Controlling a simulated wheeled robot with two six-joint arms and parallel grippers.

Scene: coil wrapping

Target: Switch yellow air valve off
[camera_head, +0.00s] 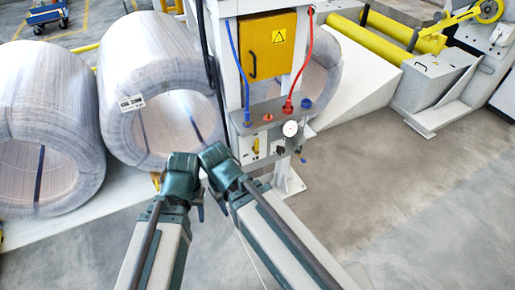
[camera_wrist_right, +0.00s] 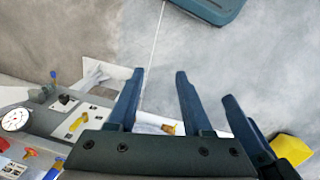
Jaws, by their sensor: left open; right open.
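The yellow air valve (camera_head: 256,147) is a small yellow handle on the pale lower panel of the post, left of the round gauge. In the right wrist view the yellow handle (camera_wrist_right: 78,122) is left of my fingers. My right gripper (camera_head: 222,165) is just left of the panel; in its wrist view the two fingers (camera_wrist_right: 158,80) are apart, with nothing held between them. My left gripper (camera_head: 180,170) is beside the right one, farther from the valve; it is open, though its fingertips are hard to make out. Neither gripper is seen touching the valve.
Large wrapped coils (camera_head: 45,130) stand at the left. The floor (camera_head: 385,170) at the right is clear.

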